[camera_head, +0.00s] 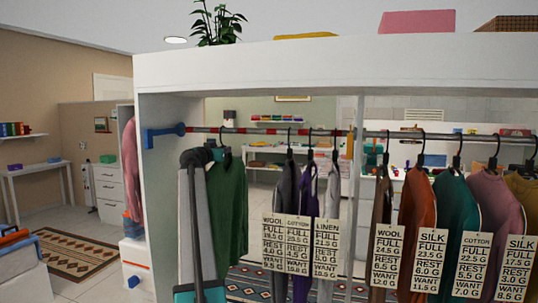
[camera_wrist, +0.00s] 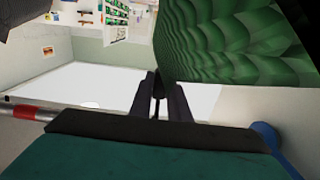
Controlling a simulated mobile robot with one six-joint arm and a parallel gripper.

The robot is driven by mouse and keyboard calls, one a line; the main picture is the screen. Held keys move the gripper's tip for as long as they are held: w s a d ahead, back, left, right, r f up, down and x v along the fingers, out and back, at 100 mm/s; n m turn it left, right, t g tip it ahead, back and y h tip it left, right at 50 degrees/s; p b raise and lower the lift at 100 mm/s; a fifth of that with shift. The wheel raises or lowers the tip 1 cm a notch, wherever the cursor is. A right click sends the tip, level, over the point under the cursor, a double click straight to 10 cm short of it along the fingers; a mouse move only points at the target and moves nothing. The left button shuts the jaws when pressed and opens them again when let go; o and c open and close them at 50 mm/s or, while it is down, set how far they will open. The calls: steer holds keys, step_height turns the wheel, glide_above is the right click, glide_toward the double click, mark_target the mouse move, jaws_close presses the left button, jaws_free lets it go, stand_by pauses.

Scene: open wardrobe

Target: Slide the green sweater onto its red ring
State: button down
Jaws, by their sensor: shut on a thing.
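The green sweater (camera_head: 231,205) hangs on a dark hanger near the left end of the rail, just right of my arm. In the wrist view its knitted green cloth (camera_wrist: 235,40) fills the upper right. My gripper (camera_wrist: 158,98) is shut on a dark, thin piece that appears to be the sweater's hanger. In the head view the hanger's hook (camera_head: 222,134) is close to the rail (camera_head: 200,130); I cannot tell whether it touches. Several red bands mark the rail, and one red band (camera_wrist: 22,112) shows at left in the wrist view. Which is the sweater's ring is unclear.
A blue bracket (camera_head: 163,134) holds the rail's left end; blue also shows at right in the wrist view (camera_wrist: 268,136). Tagged garments hang further right, starting with a grey one (camera_head: 284,190). A gap lies between them and the green sweater.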

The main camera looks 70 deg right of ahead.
steer(key=shift+w+r+p, duration=0.1)
steer(key=shift+w+p, duration=1.25)
steer(key=shift+w, duration=0.4)
steer(key=c, duration=1.6)
jaws_free()
steer(key=shift+a+f, duration=0.1)
steer(key=shift+f, duration=0.1)
steer(key=a, duration=0.4)
steer(key=a+b, duration=0.1)
steer(key=a, duration=0.4)
steer(key=s+a+b, duration=0.1)
steer(key=a, duration=0.3)
steer(key=shift+a+r, duration=0.1)
steer(key=shift+a, duration=0.3)
steer(key=shift+r, duration=0.15)
